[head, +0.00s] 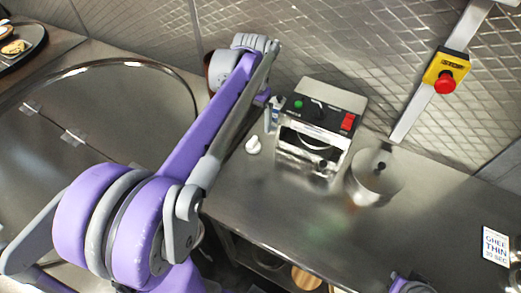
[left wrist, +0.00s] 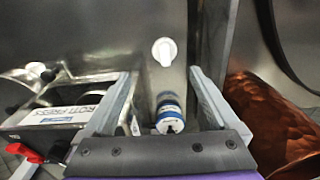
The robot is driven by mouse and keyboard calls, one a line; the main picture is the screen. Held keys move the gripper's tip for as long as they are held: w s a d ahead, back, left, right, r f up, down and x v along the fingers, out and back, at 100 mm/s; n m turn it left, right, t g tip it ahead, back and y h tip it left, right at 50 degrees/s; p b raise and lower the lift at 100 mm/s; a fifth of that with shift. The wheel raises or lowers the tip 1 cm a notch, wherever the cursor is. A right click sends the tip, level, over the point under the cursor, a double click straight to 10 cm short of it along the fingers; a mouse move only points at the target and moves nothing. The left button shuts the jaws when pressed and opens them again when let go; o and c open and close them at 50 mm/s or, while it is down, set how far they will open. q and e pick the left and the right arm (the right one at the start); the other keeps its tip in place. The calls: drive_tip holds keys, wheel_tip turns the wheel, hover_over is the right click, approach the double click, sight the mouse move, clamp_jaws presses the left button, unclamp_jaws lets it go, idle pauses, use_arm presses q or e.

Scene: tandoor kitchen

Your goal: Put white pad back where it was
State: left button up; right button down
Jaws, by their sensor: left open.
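A small white object, which I take to be the white pad (head: 253,145), lies on the steel counter just left of the press machine. It also shows in the left wrist view (left wrist: 163,51), as a rounded piece with a narrower stub, beyond the fingertips. My left gripper (left wrist: 162,75) is open, with no object visibly held. A blue-and-white can (left wrist: 168,112) shows between its fingers; I cannot tell whether they touch it. In the head view, my left arm largely hides the gripper.
The press machine (head: 313,140) stands against the wall, with a steel pot (head: 375,178) to its right. A copper vessel (left wrist: 275,120) is close to the right finger in the wrist view. The counter front (head: 270,205) is clear. A red emergency button (head: 445,83) is above.

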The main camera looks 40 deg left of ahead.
use_arm(q)
drive_tip(key=s+d+f+t, duration=0.1)
drive_tip(key=s+d+f, duration=0.2)
drive_tip(key=s+d, duration=0.1)
drive_tip(key=s+d+f+t, duration=0.2)
drive_tip(key=s+d+f, duration=0.1)
drive_tip(key=s+d, duration=0.2)
drive_tip(key=s+d+f+m+t, duration=0.1)
drive_tip(key=s+d+f+t, duration=0.1)
drive_tip(key=s+d, duration=0.3)
drive_tip(key=shift+s+d+f, duration=0.2)
drive_tip(key=shift+d+f, duration=0.25)
drive_tip(key=shift+d, duration=0.3)
